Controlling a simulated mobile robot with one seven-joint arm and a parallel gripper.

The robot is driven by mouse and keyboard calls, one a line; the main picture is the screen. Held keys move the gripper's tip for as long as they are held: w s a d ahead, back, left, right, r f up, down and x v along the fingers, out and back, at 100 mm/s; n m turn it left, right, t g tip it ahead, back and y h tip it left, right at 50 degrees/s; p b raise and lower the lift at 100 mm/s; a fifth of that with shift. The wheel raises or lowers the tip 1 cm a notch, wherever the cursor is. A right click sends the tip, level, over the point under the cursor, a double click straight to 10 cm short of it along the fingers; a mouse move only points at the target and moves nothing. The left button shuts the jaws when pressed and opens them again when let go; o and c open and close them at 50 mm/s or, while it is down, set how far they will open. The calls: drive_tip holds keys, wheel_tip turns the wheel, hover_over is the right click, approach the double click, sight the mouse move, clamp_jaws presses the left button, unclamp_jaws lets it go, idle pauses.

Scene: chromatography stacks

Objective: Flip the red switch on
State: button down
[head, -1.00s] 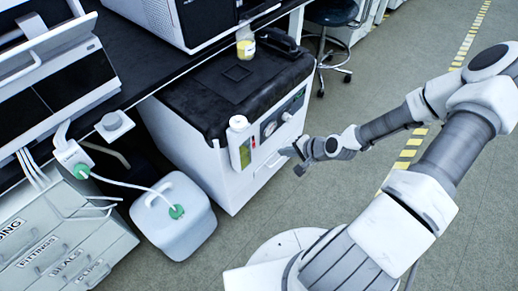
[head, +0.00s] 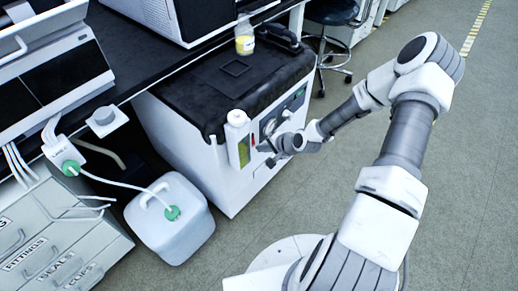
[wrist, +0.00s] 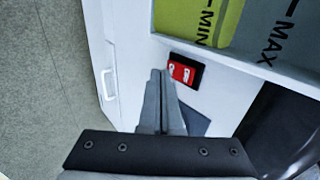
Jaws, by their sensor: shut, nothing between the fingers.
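The red switch (wrist: 183,74) sits in a black frame on the white front of the cabinet, just right of my fingertips in the wrist view. It carries white marks; I cannot tell which way it is set. My gripper (wrist: 161,75) is shut and empty, its fingertips beside the switch's left edge. I cannot tell whether they touch it. In the head view my gripper (head: 264,155) is close to the front of the white cabinet (head: 235,190), near the level window and the gauges.
A yellow-green level window (wrist: 198,20) marked MIN and MAX lies beside the switch. A white jug (head: 170,225) with a tube stands on the floor to the left. The floor at right is clear.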

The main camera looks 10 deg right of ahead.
drive_tip(key=shift+w+a, duration=0.45)
drive_tip(key=shift+w, duration=0.2)
drive_tip(key=shift+w+a+f, duration=0.1)
drive_tip(key=shift+w, duration=0.05)
drive_tip(key=shift+r+p, duration=0.6)
drive_tip(key=shift+r, duration=0.2)
